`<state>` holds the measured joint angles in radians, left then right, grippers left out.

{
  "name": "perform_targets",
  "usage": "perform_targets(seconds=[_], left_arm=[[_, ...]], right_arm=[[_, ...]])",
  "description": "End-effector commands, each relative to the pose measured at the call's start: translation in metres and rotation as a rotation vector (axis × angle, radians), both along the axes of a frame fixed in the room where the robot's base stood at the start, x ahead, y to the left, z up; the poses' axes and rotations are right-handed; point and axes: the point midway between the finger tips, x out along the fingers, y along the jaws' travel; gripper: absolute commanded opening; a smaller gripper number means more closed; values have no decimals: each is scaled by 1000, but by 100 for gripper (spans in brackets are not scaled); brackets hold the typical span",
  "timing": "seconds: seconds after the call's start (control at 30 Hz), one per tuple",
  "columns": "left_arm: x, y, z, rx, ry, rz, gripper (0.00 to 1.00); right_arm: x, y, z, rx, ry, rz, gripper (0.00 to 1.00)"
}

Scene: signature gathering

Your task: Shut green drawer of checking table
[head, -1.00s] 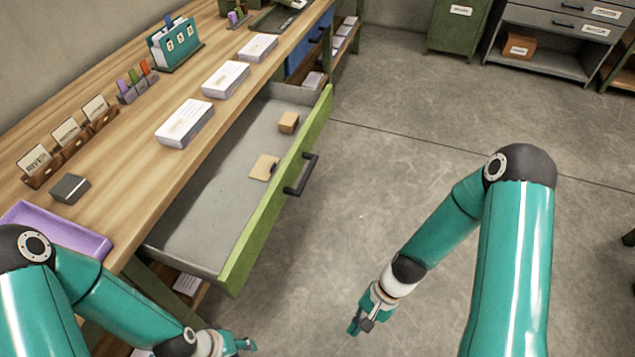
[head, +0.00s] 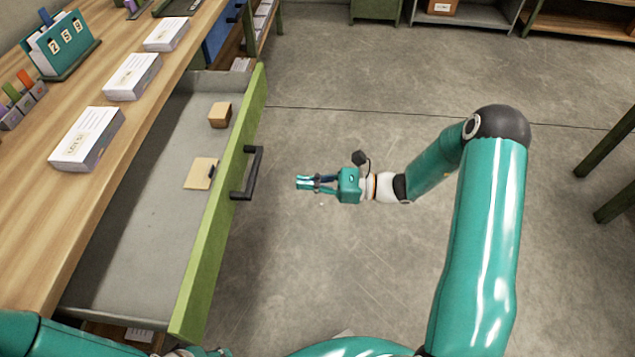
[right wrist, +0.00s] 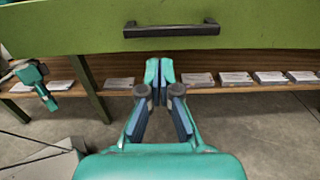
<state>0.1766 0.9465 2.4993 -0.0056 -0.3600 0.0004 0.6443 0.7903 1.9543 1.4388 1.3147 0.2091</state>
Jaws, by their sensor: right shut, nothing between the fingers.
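The green drawer (head: 214,215) of the wooden checking table (head: 40,225) stands pulled out, with its black handle (head: 250,172) facing right. Inside lie a small brown block (head: 220,115) and a tan card or folder (head: 201,174). My right gripper (head: 300,183) is shut and empty, to the right of the handle and apart from it, pointing at the drawer front. In the right wrist view its fingertips (right wrist: 160,66) show just below the handle (right wrist: 171,30) on the green front (right wrist: 250,28). My left gripper (head: 205,352) is only partly seen at the bottom edge.
Stacks of white paper (head: 87,138) and a teal number holder (head: 60,45) stand on the tabletop. A blue drawer (head: 222,30) is farther back. A low shelf (right wrist: 235,87) with papers lies beneath the table. The floor right of the drawer is clear.

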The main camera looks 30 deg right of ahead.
Motion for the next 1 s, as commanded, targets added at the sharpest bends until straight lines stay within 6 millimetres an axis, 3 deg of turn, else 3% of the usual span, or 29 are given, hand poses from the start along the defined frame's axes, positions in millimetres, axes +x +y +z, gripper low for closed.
perform_targets(seconds=[0.2, 0.4, 0.6, 1.0], left_arm=[[0, 0, -1, 0, 0, 0, 40], [0, 0, -1, 0, 0, 0, 40], [0, 0, -1, 0, 0, 0, 40], [0, 0, -1, 0, 0, 0, 40]], right_arm=[[25, 40, 0, 1, 1, 5, 0], [42, 64, -1, -1, 1, 2, 0], [49, 73, 0, -1, 1, 0, 0], [50, 73, 0, -1, 1, -1, 0]])
